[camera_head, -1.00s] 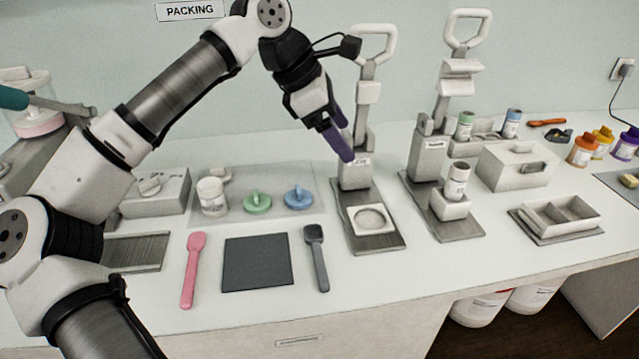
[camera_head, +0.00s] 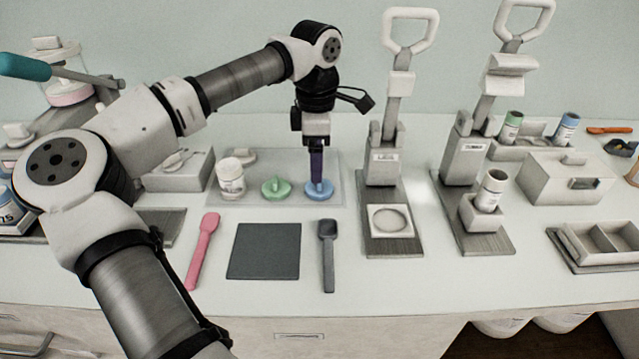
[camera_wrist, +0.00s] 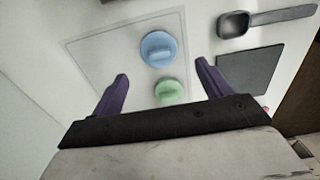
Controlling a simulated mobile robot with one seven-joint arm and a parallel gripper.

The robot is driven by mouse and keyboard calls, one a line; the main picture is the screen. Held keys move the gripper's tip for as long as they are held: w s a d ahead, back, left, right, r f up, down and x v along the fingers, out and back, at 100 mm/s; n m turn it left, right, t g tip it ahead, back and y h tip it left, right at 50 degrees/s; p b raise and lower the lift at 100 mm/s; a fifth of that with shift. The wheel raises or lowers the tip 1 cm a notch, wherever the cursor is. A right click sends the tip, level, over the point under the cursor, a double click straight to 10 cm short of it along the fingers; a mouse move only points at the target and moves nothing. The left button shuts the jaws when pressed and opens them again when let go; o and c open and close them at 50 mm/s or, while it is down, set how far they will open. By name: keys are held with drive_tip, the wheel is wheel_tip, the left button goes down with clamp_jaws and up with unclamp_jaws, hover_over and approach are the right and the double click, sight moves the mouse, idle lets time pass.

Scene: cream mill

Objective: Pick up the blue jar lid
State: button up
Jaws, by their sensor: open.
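The blue jar lid (camera_head: 320,192) lies on a pale mat (camera_head: 336,172), with a raised grip on its top. In the wrist view the blue lid (camera_wrist: 160,48) lies ahead of my fingertips, between their lines. My gripper (camera_head: 317,179) points straight down over the lid; its purple fingers overlap the lid's grip in the head view, and I cannot tell whether they touch. In the wrist view my gripper (camera_wrist: 161,71) is open with nothing held. A green jar lid (camera_head: 276,188) lies just left of the blue one; it also shows in the wrist view (camera_wrist: 169,92).
A white jar (camera_head: 231,178) stands left of the green lid. A pink scoop (camera_head: 203,250), a dark square pad (camera_head: 264,251) and a grey scoop (camera_head: 328,254) lie in front. Lever presses (camera_head: 385,162) (camera_head: 465,158) stand to the right.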

sight(324, 190)
drive_tip(key=shift+d+f+p, duration=0.15)
drive_tip(key=shift+f+p, duration=0.3)
drive_tip(key=shift+f, duration=1.15)
drive_tip(key=shift+d+f+p, duration=0.1)
drive_tip(key=shift+f+p, duration=0.3)
drive_tip(key=shift+f, duration=1.2)
drive_tip(key=c, duration=1)
